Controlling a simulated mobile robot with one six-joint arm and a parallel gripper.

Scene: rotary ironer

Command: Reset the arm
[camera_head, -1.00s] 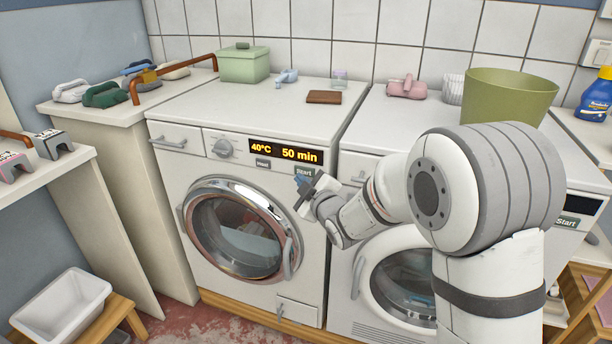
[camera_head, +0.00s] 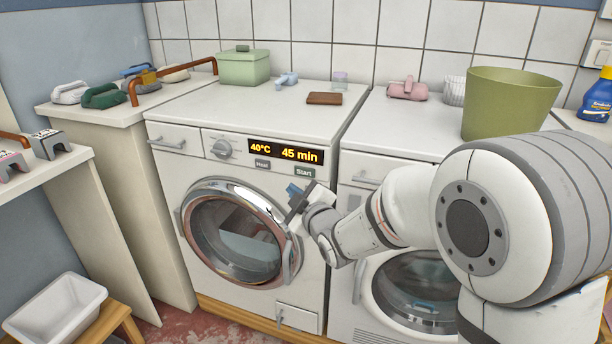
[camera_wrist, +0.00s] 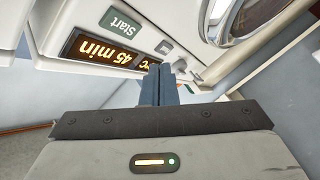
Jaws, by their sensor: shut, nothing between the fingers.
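My gripper (camera_head: 294,190) is in front of the left washing machine (camera_head: 170,215), below its Start button (camera_head: 304,172) and near the upper right of the round door (camera_head: 240,235). Its blue fingers (camera_wrist: 158,85) are together with nothing between them, as the wrist view shows. The display (camera_head: 286,152) reads 40°C and 45 min, and it also shows tilted in the wrist view (camera_wrist: 98,50). The Start button shows at the upper left of the wrist view (camera_wrist: 121,22). I cannot tell whether the fingertips touch the machine.
A second machine (camera_head: 400,130) stands close on the right, behind my arm. A green tub (camera_head: 508,105), a pink item (camera_head: 407,89), a brown block (camera_head: 324,98) and a green box (camera_head: 244,66) sit on top. A white basin (camera_head: 55,308) rests on a wooden stool at lower left.

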